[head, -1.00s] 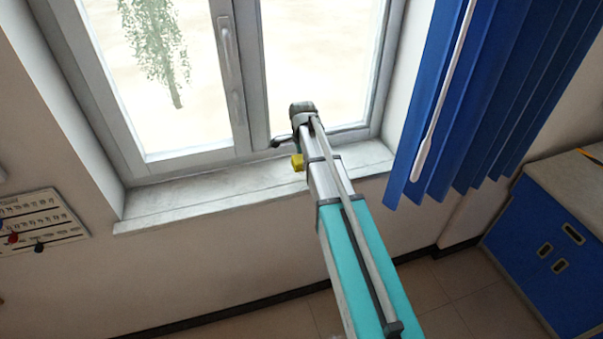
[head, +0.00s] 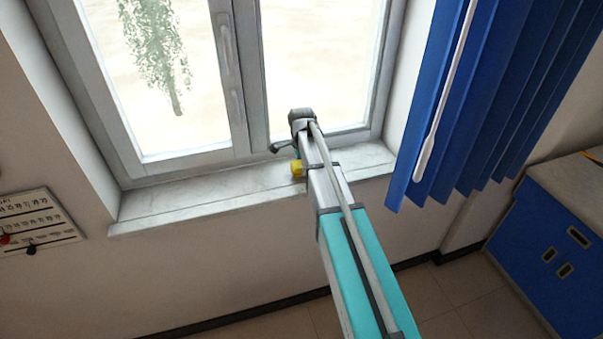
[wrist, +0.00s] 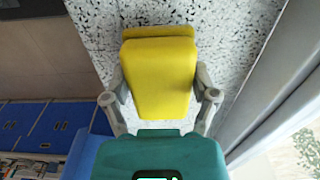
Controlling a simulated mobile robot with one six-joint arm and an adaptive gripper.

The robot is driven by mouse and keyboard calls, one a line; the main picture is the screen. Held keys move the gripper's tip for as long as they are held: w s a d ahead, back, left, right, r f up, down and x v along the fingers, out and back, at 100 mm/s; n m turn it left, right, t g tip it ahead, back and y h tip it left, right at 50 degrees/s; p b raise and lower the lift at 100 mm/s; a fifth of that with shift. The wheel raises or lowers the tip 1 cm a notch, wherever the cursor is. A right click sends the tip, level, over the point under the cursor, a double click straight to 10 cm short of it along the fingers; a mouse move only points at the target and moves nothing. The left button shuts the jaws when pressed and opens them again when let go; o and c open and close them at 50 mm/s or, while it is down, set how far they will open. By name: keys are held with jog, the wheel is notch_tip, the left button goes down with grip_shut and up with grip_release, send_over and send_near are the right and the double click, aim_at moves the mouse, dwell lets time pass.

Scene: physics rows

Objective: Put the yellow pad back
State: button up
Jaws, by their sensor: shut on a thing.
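The yellow pad (wrist: 160,75) is held between the two fingers of my gripper (wrist: 160,90) in the wrist view. Its far end lies over the speckled stone windowsill, and I cannot tell whether it touches the sill. In the head view a small part of the yellow pad (head: 297,168) shows beside my arm, at the windowsill (head: 215,198). My gripper is mostly hidden behind my own arm in the head view.
The window (head: 190,90) with its handle (head: 228,40) stands behind the sill. Blue vertical blinds (head: 480,90) hang at the right. A blue cabinet (head: 545,240) stands at the lower right. The sill left of the pad is clear.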

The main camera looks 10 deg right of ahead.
jog(key=shift+f+b, duration=0.45)
jog(key=shift+f, duration=0.35)
jog(key=shift+f, duration=0.15)
jog(key=o, duration=1.1)
jog(key=shift+o, duration=0.2)
notch_tip(320, 180, up, 12)
jog(key=p, duration=1.2)
jog(key=shift+r, duration=0.2)
